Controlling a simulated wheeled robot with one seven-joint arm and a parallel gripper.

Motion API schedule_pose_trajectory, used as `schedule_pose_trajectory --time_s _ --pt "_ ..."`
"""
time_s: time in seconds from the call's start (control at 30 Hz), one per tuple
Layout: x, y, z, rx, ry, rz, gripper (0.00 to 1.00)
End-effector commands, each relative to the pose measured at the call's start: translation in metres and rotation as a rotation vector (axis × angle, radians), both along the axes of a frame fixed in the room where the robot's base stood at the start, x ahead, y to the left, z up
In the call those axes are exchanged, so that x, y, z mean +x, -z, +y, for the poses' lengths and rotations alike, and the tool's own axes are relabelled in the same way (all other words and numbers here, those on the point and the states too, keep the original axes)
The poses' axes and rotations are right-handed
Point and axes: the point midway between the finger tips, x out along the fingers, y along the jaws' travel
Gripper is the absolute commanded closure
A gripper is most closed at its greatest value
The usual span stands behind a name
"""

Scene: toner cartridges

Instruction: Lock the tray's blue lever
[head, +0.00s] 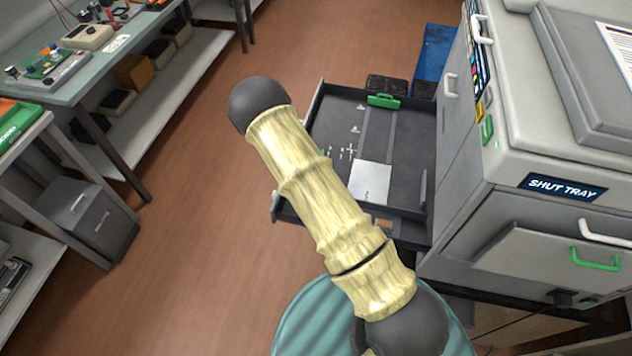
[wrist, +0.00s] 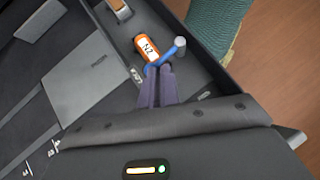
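The open dark grey tray (head: 405,135) sticks out from the printer in the head view. The blue lever (wrist: 172,53) shows in the wrist view, slanting beside an orange and white label (wrist: 147,47) and a grey round post (wrist: 181,46). My gripper (wrist: 158,69) has its two dark fingers almost together, with the tips at the lever's lower left end. They look at or against the lever; I cannot tell whether it is between them. In the head view my arm hides the gripper and the lever.
The grey printer (head: 480,240) with a "SHUT TRAY" sign (head: 563,187) stands right of the tray. The tray holds a pale plate (head: 371,182) and a green handle (head: 383,101). A workbench (head: 110,70) stands at left. Brown floor (head: 190,230) lies clear between.

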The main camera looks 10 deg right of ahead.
Motion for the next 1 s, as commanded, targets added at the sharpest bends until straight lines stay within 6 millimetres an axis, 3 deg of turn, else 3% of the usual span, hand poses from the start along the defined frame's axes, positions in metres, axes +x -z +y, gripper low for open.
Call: schedule_pose_trajectory --time_s 0.27,0.7,1.0 --pt "0.017 -0.025 0.012 0.002 -0.001 -0.002 1.0" --pt "0.07 -0.078 0.036 0.001 0.009 -0.007 1.0" --pt "0.083 -0.096 0.046 0.001 0.006 -0.003 1.0"
